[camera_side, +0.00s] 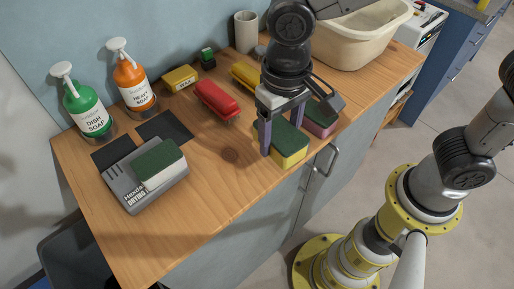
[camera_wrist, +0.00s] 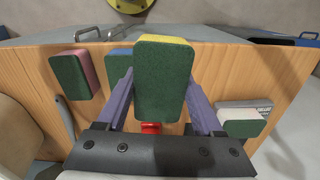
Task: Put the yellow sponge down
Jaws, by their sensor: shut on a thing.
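The yellow sponge (camera_side: 292,157) has a dark green scouring top. My gripper (camera_side: 283,136) is shut on it, with one purple finger on each side, near the counter's front edge. In the wrist view the sponge's green face (camera_wrist: 163,80) fills the middle, between the fingers (camera_wrist: 161,90), with a yellow strip at its far end. I cannot tell whether its underside touches the wood. A grey drying stand (camera_side: 133,198) at the counter's left end holds a white sponge with a green top (camera_side: 160,165), which also shows in the wrist view (camera_wrist: 240,125).
A pink sponge (camera_side: 320,122) lies just right of my gripper; a blue sponge (camera_wrist: 118,60) shows in the wrist view. A red item (camera_side: 217,100), yellow box (camera_side: 180,78), two soap bottles and a beige basin (camera_side: 358,38) stand behind. Wood (camera_side: 215,180) between stand and gripper is clear.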

